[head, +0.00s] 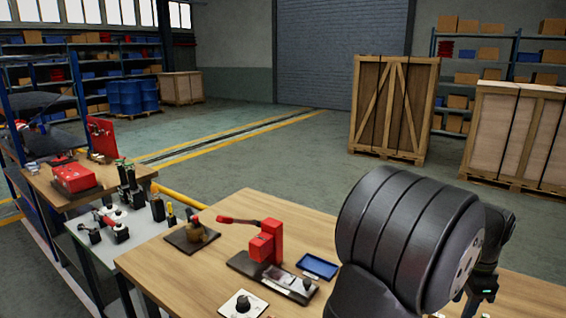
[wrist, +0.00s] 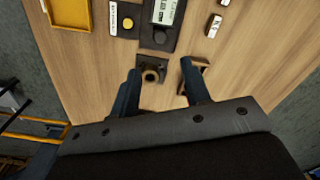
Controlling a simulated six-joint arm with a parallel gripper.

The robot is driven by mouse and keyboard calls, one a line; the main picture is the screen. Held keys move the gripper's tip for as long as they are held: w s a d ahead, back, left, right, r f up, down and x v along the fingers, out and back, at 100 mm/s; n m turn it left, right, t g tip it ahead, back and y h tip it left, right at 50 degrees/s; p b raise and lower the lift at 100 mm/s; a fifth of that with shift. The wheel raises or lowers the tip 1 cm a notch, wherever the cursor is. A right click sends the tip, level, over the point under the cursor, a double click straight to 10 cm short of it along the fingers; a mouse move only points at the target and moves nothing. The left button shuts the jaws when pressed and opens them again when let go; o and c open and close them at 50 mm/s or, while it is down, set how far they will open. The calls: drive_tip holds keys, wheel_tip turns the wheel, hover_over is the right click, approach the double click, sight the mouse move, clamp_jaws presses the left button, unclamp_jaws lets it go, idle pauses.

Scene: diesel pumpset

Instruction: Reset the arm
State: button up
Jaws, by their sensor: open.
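In the head view my dark arm (head: 400,235) reaches over the right part of the wooden workbench (head: 180,262), and its bulk hides that end of the bench. My gripper (wrist: 160,68) shows in the wrist view with its two dark fingers spread apart above the bench. Nothing is held between the fingers. In the head view the fingertips are not clear.
In the head view a red lever press (head: 266,243), a blue tray (head: 317,266) and a white dial box (head: 243,304) stand on the bench. In the wrist view a display instrument (wrist: 162,25) and a yellow tray (wrist: 70,13) lie beyond the fingers. Wooden crates (head: 394,105) stand behind.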

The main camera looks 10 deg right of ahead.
wheel_tip(320, 180, down, 12)
drive_tip(key=shift+r, duration=0.1)
drive_tip(key=shift+w+a, duration=0.25)
drive_tip(key=shift+a, duration=0.05)
